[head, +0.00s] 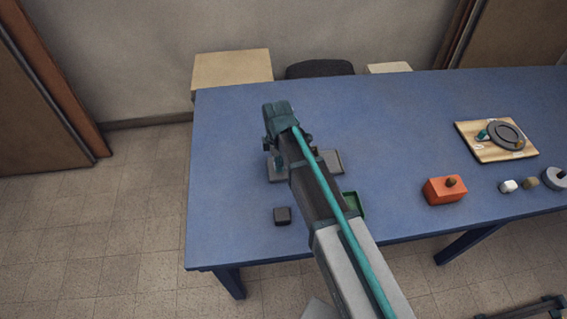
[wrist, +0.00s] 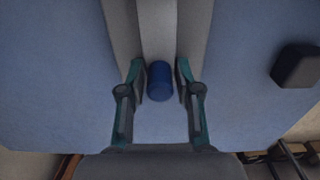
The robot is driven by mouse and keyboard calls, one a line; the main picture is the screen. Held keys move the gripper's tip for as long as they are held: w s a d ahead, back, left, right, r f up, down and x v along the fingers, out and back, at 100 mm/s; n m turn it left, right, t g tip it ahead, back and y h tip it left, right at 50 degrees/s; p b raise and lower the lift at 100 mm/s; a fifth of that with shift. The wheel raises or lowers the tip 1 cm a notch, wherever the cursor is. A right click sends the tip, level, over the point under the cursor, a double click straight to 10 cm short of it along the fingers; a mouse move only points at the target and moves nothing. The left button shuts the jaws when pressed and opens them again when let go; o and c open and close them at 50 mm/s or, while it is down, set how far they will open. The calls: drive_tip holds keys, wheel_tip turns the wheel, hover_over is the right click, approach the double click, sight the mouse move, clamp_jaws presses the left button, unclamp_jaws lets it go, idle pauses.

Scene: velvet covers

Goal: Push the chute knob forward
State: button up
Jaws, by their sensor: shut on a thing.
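The chute knob (wrist: 160,82) is a dark blue cylinder in the middle of the wrist view. My gripper (wrist: 160,76) has its teal-edged fingers on either side of the knob and is shut on it. The grey chute (wrist: 157,25) runs away from the knob toward the top of the wrist view, with a raised wall on each side. In the head view my gripper (head: 276,158) points down at the grey chute (head: 277,174) near the table's left side. My arm covers much of the chute there, and the knob is hidden.
A green item (head: 355,204) is partly behind my arm. An orange block (head: 445,191) and a wooden board (head: 478,150) with a grey disc stand on the right of the blue table (head: 400,120).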

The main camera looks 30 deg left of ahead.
drive_tip(key=shift+w+d, duration=0.95)
drive_tip(key=shift+d, duration=0.15)
drive_tip(key=shift+w+d, duration=0.9)
drive_tip(key=shift+d, duration=0.2)
drive_tip(key=o, duration=1.6)
drive_tip(key=shift+r+p, duration=0.15)
drive_tip(key=shift+p, duration=0.15)
drive_tip(key=shift+r+p, duration=2.1)
drive_tip(key=shift+r, duration=1.3)
